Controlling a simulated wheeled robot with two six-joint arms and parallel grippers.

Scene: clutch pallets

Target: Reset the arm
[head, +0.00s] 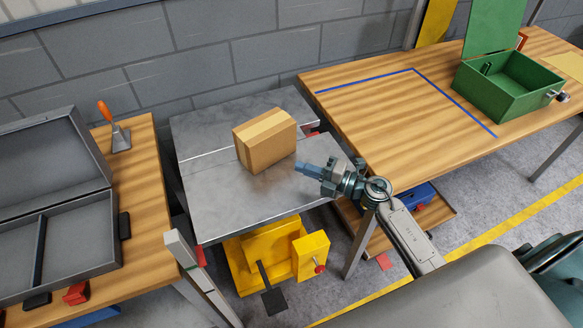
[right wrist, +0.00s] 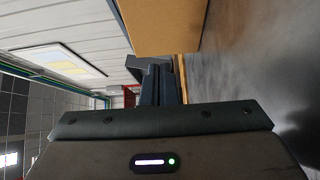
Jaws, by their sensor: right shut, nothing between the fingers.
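My right gripper (head: 308,169) is shut and empty in the head view, at the right side of a metal lift table (head: 215,210). Its fingers point left, just right of and in front of a cardboard box (head: 265,140) that stands on the table. In the right wrist view the shut fingers (right wrist: 160,84) show near the middle, with the cardboard box (right wrist: 162,25) close by at the top. I cannot tell the exact gap between fingers and box. My left gripper is not in view.
A wooden bench (head: 350,95) with blue tape lines and an open green box (head: 505,88) is at the right. A wooden table (head: 155,215) at the left holds an open grey case (head: 60,210) and an orange-handled trowel (head: 118,130). A yellow lift base (head: 240,270) is below the metal top.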

